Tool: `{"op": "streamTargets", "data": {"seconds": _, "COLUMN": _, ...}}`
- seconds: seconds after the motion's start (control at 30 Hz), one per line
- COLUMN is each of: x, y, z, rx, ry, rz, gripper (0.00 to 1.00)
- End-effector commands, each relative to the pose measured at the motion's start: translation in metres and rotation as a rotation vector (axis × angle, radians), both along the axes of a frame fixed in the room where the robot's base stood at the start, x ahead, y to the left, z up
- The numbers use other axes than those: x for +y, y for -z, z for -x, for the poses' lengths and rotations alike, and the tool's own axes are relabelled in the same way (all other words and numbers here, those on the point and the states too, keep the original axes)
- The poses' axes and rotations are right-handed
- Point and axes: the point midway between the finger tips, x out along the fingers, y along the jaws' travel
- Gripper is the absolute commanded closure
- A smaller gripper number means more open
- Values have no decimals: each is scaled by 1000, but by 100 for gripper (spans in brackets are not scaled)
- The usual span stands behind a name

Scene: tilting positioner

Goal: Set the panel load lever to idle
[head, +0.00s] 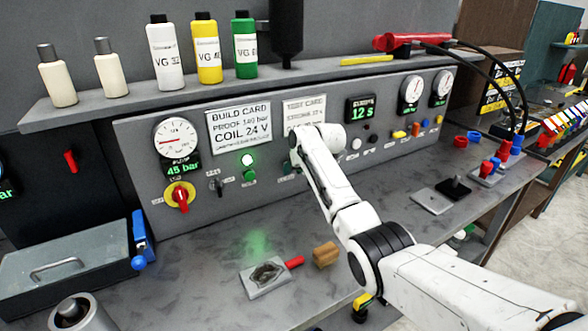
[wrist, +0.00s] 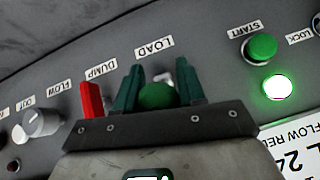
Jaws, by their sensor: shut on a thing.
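The load lever's green ball knob (wrist: 158,96) shows in the wrist view below the LOAD label (wrist: 153,47). My gripper (wrist: 160,88) has its two dark green fingers on either side of the knob and is shut on it. The lever's shaft is mostly hidden behind the knob and fingers, and I cannot read its position or see an idle mark. In the head view my white arm reaches to the panel (head: 225,190) and hides the lever.
A red dump lever (wrist: 92,99) stands close beside my fingers. A grey flow knob (wrist: 40,123) is farther left; a green start button (wrist: 262,46) and lit green lamp (wrist: 278,87) are right. Below the panel, a small plate with a red handle (head: 268,275) lies on the bench.

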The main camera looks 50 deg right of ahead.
Motion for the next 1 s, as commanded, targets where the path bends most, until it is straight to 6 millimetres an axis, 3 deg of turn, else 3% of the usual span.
{"op": "streamTargets", "data": {"seconds": 0.53, "x": 0, "y": -3, "z": -2, "rx": 23, "ry": -1, "rz": -6, "gripper": 100}}
{"op": "streamTargets", "data": {"seconds": 0.57, "x": 0, "y": -3, "z": -2, "rx": 23, "ry": -1, "rz": -6, "gripper": 60}}
{"op": "streamTargets", "data": {"seconds": 0.73, "x": 0, "y": -3, "z": -2, "rx": 24, "ry": -1, "rz": -6, "gripper": 43}}
{"op": "streamTargets", "data": {"seconds": 1.0, "x": 0, "y": -2, "z": -1, "rx": 24, "ry": 0, "rz": -7, "gripper": 43}}
